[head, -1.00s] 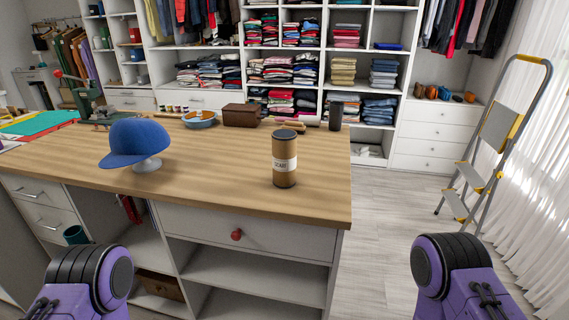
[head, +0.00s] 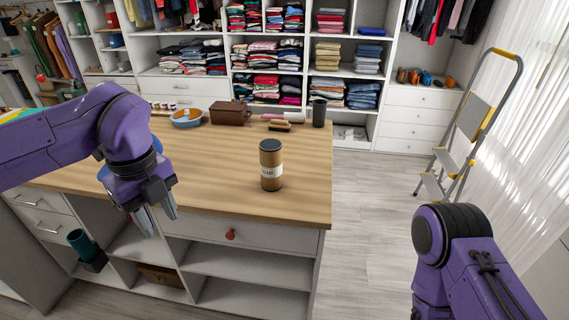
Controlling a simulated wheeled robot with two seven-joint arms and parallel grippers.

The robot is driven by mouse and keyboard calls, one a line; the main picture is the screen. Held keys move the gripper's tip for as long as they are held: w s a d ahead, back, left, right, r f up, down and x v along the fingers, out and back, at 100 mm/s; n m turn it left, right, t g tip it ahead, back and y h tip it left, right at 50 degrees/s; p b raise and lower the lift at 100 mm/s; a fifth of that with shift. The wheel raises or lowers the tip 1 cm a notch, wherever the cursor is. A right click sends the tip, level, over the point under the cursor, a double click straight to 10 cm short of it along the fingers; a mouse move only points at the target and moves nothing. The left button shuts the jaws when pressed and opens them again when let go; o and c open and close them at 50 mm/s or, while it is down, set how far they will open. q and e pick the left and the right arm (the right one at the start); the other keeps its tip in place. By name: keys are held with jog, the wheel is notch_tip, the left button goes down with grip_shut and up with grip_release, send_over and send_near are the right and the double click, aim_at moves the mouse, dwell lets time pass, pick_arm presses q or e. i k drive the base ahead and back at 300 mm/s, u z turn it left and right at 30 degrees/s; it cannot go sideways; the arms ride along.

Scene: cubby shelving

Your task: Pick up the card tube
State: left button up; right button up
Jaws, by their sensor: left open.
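The card tube (head: 271,165) is a brown cardboard cylinder with a black lid and a white label. It stands upright on the wooden counter (head: 305,178), near the front right part. My left gripper (head: 160,222) is open and empty, with its fingers pointing down at the counter's front edge, left of the tube and apart from it. My left arm and gripper hide most of the blue cap (head: 157,145). My right arm shows at the lower right, but its gripper is out of view.
A brown box (head: 230,113), a blue bowl (head: 187,118), a brush (head: 279,126) and a dark cup (head: 319,113) stand at the counter's back. A drawer with a red knob (head: 231,234) lies below the front edge. A stepladder (head: 470,125) stands at right on clear floor.

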aim_at(271, 166)
jog(key=z, duration=1.6)
jog(key=i, duration=2.45)
jog(key=u, duration=3)
jog(key=i, duration=0.55)
